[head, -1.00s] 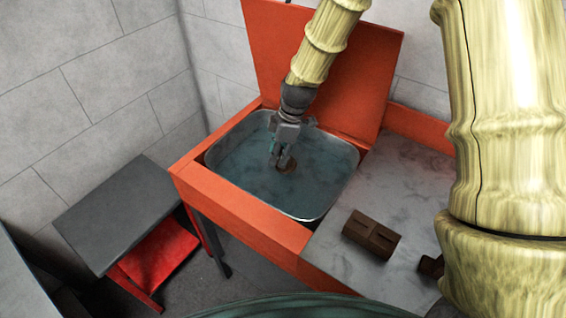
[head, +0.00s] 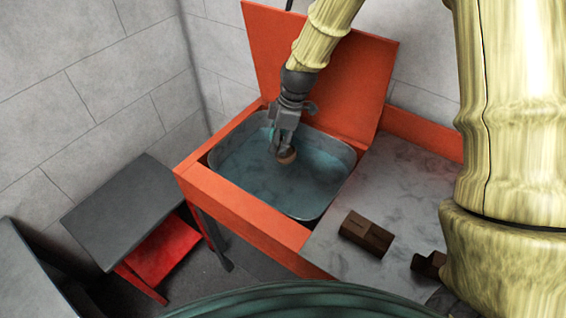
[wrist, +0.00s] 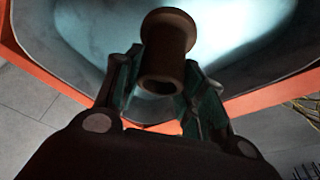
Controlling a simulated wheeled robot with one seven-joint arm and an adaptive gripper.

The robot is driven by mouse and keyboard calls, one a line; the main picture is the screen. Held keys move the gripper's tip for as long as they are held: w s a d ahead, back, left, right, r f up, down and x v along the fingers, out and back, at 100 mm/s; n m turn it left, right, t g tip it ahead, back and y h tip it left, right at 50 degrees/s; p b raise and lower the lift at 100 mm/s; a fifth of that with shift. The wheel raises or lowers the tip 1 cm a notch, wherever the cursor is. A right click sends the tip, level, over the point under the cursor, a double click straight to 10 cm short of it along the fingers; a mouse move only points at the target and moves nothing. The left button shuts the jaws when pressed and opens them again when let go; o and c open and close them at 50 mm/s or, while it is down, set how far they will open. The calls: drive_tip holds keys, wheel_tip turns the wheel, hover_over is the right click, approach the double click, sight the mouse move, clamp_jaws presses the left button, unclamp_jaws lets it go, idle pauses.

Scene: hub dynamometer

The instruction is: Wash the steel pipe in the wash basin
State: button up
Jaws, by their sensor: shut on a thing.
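My gripper (head: 282,150) is over the wash basin (head: 235,190), shut on a short brown pipe piece with flared ends, the steel pipe (head: 287,157). In the wrist view the pipe (wrist: 163,60) sits between the two fingers (wrist: 160,95), its hollow near end facing the camera. The basin is a metal tub with bluish water, set in an orange frame. The pipe appears at or a little above the water; the exact gap cannot be told. The basin's orange lid (head: 320,70) stands open behind my gripper.
A grey marble-like counter (head: 400,190) adjoins the basin on the right. A brown block (head: 366,234) and a second dark brown piece (head: 428,265) lie on it. A dark grey table (head: 130,205) with a red lower shelf (head: 165,255) stands at left.

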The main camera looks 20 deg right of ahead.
drive_tip(key=shift+a+p+v, duration=0.2)
drive_tip(key=shift+p+v, duration=0.4)
drive_tip(key=shift+v, duration=0.3)
drive_tip(key=shift+a+p+v, duration=0.15)
drive_tip(key=shift+p+v, duration=0.5)
drive_tip(key=shift+v, duration=0.25)
drive_tip(key=shift+a+p+v, duration=0.2)
drive_tip(key=shift+p+v, duration=0.4)
drive_tip(key=shift+v, duration=0.3)
drive_tip(key=shift+w+r, duration=0.15)
drive_tip(key=shift+w, duration=0.05)
drive_tip(key=shift+a+p+v, duration=0.2)
drive_tip(key=shift+p+v, duration=0.6)
drive_tip(key=shift+v, duration=0.15)
drive_tip(key=shift+a+p+v, duration=0.2)
drive_tip(key=shift+p+v, duration=0.55)
drive_tip(key=shift+v, duration=0.15)
drive_tip(key=shift+w+r, duration=0.1)
